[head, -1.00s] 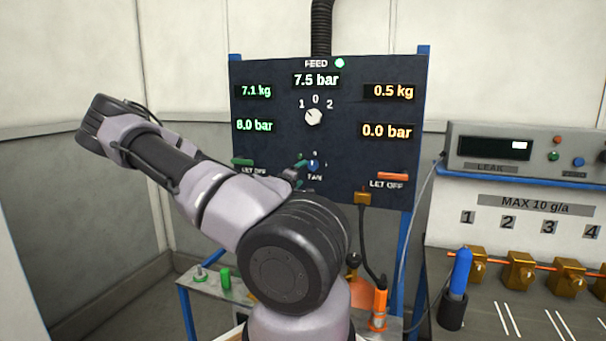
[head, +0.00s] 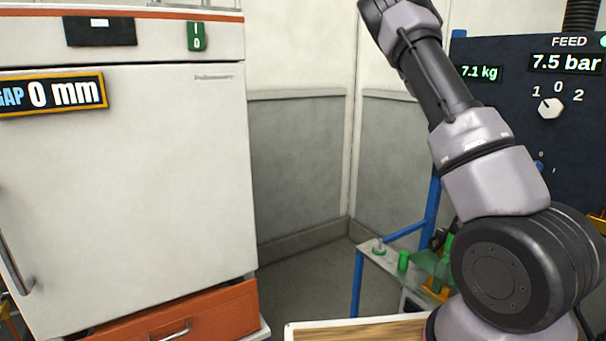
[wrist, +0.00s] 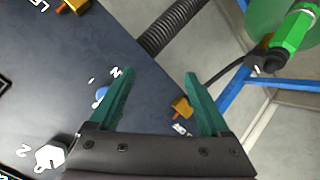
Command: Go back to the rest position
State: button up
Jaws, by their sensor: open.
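My gripper (wrist: 158,90) shows in the wrist view with its two green fingers spread wide apart and nothing between them. Behind the fingers is the dark feed panel (wrist: 60,70), seen tilted, with its white selector knob (wrist: 50,158) at lower left. In the head view my arm rises at the right and leans up and to the left, and the gripper itself is out of that view. The feed panel (head: 505,115) stands behind my arm and reads 7.5 bar and 7.1 kg; its selector knob (head: 550,108) is at the right.
A white cabinet (head: 130,190) with a "GAP 0 mm" sign (head: 55,94) fills the left. An orange drawer (head: 175,320) is below it. A small stand (head: 390,262) holds green parts. In the wrist view a green-handled part (wrist: 293,30) and black hose (wrist: 170,27) are near.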

jog(key=w+a+r+m+t+y, duration=0.1)
jog(key=a+r+y, duration=0.4)
jog(key=a, duration=0.6)
jog(key=a+r+m+t+y, duration=0.1)
jog(key=a+r+y, duration=0.4)
jog(key=a, duration=0.6)
jog(key=s+a+r+n+y, duration=0.2)
jog(key=s+a+r, duration=1.1)
jog(key=s+r, duration=0.3)
jog(key=shift+s+a+r+y, duration=0.15)
jog(key=shift+a+r+y, duration=0.2)
jog(key=shift+r, duration=0.15)
